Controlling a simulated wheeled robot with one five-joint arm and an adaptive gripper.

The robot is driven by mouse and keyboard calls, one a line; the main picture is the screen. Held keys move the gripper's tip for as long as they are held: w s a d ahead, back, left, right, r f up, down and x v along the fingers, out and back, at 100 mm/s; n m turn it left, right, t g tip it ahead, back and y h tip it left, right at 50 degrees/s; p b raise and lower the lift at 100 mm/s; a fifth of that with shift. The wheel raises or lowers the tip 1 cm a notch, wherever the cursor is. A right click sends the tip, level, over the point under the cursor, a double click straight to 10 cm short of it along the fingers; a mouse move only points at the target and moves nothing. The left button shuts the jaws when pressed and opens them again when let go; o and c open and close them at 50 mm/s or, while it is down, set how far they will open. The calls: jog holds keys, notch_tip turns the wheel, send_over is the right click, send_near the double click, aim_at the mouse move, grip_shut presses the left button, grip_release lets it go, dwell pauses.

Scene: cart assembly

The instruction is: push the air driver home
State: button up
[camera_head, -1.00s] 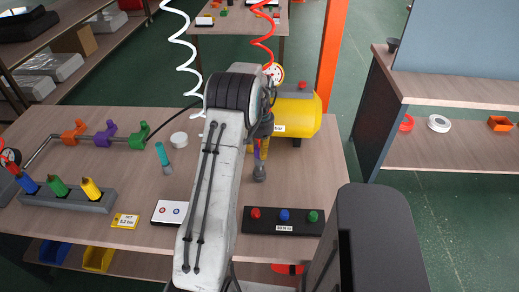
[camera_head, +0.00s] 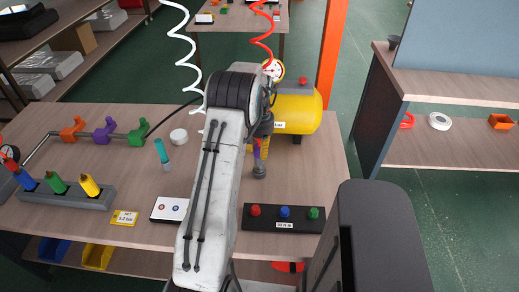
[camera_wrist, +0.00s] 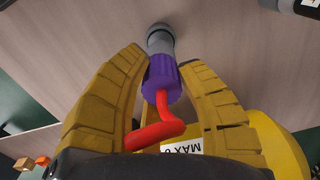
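The air driver (camera_wrist: 162,80) shows in the wrist view as an upright-looking tool with a purple collar, a grey end pointing at the wooden tabletop and a red hose at its near end. My gripper (camera_wrist: 165,66) has its two yellow fingers against both sides of the purple collar. In the head view my arm hides most of the gripper. The driver's grey foot (camera_head: 259,171) shows low over the table, right of my arm. I cannot tell whether it touches the wood or sits in anything.
A yellow tank (camera_head: 300,108) stands behind the gripper. A black panel with red, blue and green knobs (camera_head: 284,225) lies in front right.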

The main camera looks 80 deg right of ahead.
jog(key=o, duration=0.4)
notch_tip(320, 180, up, 12)
dwell(0.7)
dwell(0.5)
